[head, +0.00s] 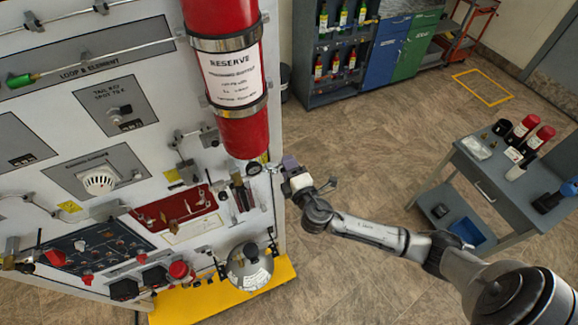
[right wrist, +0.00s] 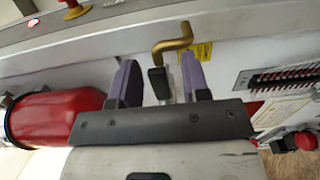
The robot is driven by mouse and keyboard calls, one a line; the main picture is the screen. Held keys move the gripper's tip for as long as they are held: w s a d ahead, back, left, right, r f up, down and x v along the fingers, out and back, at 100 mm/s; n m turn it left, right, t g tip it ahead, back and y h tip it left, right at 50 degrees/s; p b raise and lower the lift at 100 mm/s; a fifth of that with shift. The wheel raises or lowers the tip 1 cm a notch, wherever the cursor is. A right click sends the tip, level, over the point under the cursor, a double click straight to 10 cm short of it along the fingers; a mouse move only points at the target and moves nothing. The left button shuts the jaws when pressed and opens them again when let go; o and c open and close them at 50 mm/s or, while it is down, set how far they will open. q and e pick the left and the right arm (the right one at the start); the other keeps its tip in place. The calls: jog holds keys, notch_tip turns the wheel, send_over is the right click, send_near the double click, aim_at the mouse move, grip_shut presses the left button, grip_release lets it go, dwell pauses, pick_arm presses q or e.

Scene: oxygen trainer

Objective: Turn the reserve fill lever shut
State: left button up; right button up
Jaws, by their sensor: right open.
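The red reserve cylinder (head: 243,138), with its white "RESERVE" label, hangs on the panel. My right gripper (head: 288,163) is just right of its lower end, near the panel edge. In the right wrist view the gripper's two purple fingers (right wrist: 158,62) are open and apart. A bent brass lever (right wrist: 172,46) with a black end (right wrist: 158,82) shows between and beyond them; it looks like the fill lever. No finger clearly touches it, and its depth between the fingers is hard to tell. In the head view the lever is too small to make out. My left gripper is out of view.
The white panel (head: 55,125) fills the left, with valves, gauges and knobs. A round metal vessel (head: 250,268) sits low on it above a yellow base (head: 190,308). A grey cart (head: 470,165) with bottles stands right. Open floor lies between.

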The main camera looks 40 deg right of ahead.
grip_shut()
dwell(0.3)
